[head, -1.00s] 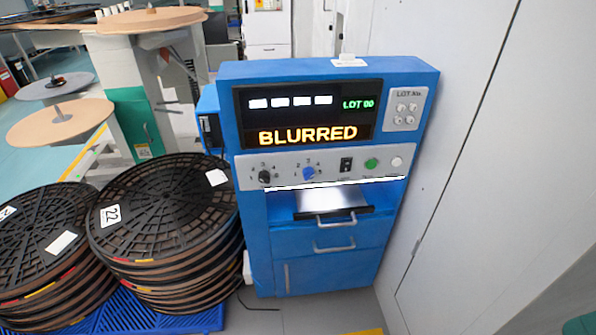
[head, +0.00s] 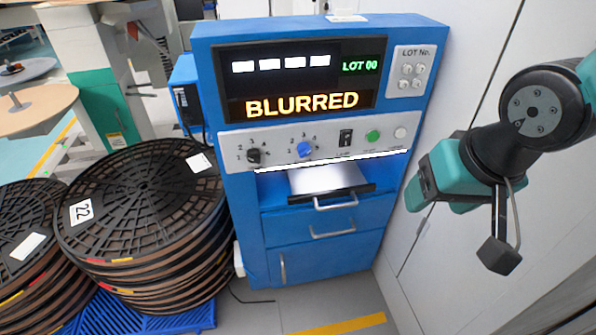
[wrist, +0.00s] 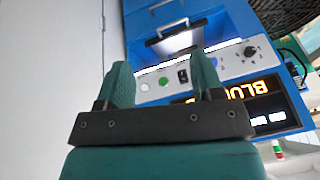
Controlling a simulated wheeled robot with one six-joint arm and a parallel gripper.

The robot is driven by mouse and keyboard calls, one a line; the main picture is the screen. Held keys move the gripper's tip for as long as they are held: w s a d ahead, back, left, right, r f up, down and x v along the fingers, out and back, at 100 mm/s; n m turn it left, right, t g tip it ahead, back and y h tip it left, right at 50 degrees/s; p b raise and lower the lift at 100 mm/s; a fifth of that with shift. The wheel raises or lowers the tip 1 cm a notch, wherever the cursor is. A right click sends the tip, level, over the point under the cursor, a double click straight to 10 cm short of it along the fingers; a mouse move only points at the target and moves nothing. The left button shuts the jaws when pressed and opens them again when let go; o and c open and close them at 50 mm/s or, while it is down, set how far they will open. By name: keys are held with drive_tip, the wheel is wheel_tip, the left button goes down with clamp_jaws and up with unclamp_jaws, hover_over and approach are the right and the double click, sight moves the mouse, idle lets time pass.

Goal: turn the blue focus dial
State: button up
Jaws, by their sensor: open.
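The blue focus dial (head: 304,150) sits on the grey control strip of the blue machine (head: 330,225), between a black dial (head: 254,156) and a black switch (head: 345,138). Numbers are printed around it. The machine's display (head: 302,103) reads BLURRED and LOT 00. My gripper (head: 418,187) is open and empty, to the right of the machine and apart from the dial. In the wrist view its two teal fingers (wrist: 163,85) point toward the machine, which appears upside down. There the blue dial (wrist: 213,61) shows just right of the right finger, partly hidden by it.
A green button (head: 373,136) and a white button (head: 400,133) are on the same strip. A drawer tray (head: 355,191) sticks out below. Stacked black reels (head: 150,200) stand at left. A pale wall (head: 470,60) closes off the right side.

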drive_tip(key=w+f+m+t+h+b, duration=0.35)
drive_tip(key=w+f+b, duration=0.35)
drive_tip(key=f, duration=0.5)
drive_tip(key=n+t+y+b, duration=0.4)
drive_tip(key=t+y+b, duration=0.3)
drive_tip(key=t+b, duration=0.4)
approach(306, 154)
drive_tip(key=shift+g, duration=0.35)
drive_tip(key=p+x, duration=0.4)
drive_tip(key=x, duration=0.1)
drive_tip(key=r+p+x, duration=0.1)
drive_tip(key=p+x, duration=0.1)
drive_tip(key=x, duration=0.1)
drive_tip(key=shift+w, duration=0.15)
drive_tip(key=shift+x, duration=0.8)
drive_tip(key=shift+f, duration=0.15)
drive_tip(key=shift+c, duration=0.4)
drive_tip(key=c, duration=0.9)
drive_tip(key=shift+o, duration=0.2)
